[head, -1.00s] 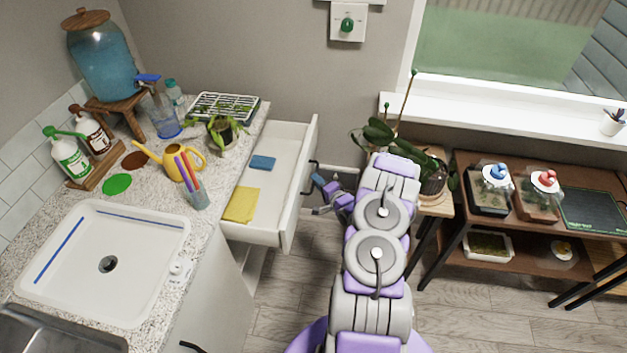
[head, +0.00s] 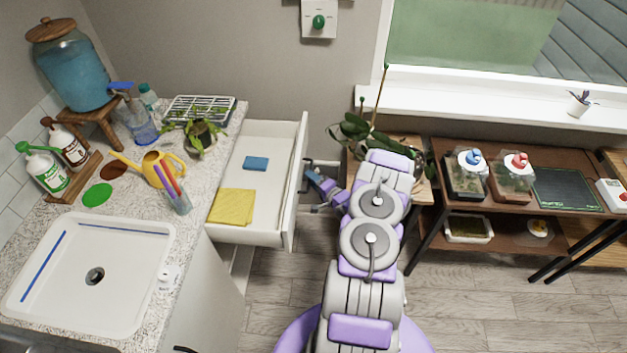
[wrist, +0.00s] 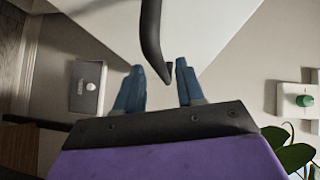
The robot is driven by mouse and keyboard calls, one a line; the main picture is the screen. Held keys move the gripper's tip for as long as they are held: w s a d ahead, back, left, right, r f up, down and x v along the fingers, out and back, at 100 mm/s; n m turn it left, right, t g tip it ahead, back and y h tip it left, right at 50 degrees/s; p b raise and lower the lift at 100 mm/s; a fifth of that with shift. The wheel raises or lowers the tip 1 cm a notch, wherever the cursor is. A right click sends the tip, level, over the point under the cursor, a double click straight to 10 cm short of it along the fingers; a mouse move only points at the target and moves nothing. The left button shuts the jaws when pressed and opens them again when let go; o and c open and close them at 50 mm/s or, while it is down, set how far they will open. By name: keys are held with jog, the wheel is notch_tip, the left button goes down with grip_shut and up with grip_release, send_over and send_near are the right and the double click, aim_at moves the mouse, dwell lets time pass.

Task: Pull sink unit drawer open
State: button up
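The white sink unit drawer (head: 296,206) stands well out from the counter, with a yellow cloth (head: 232,207) and a blue sponge-like block (head: 255,163) inside. My gripper (head: 311,178) is at the outer face of the drawer front, by its dark handle. In the wrist view, the dark handle (wrist: 152,38) comes down between the two blue fingers of my gripper (wrist: 158,85). The fingers are apart, with a gap beside the handle; its lower end is close to the right finger. The head view is too small to show the finger contact.
The counter (head: 205,225) at left holds a white sink (head: 60,285), a yellow watering can (head: 160,168), bottles and a plant. A potted plant (head: 360,135) stands on a small table right of my gripper. A brown shelf table (head: 440,225) stands further right. Floor (head: 480,300) is clear in front.

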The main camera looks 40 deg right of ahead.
jog(key=s+a+r+p, duration=0.1)
jog(key=s+r+p, duration=0.1)
jog(key=s, duration=1.5)
jog(key=shift+a+r+p, duration=0.2)
jog(key=shift+p, duration=0.5)
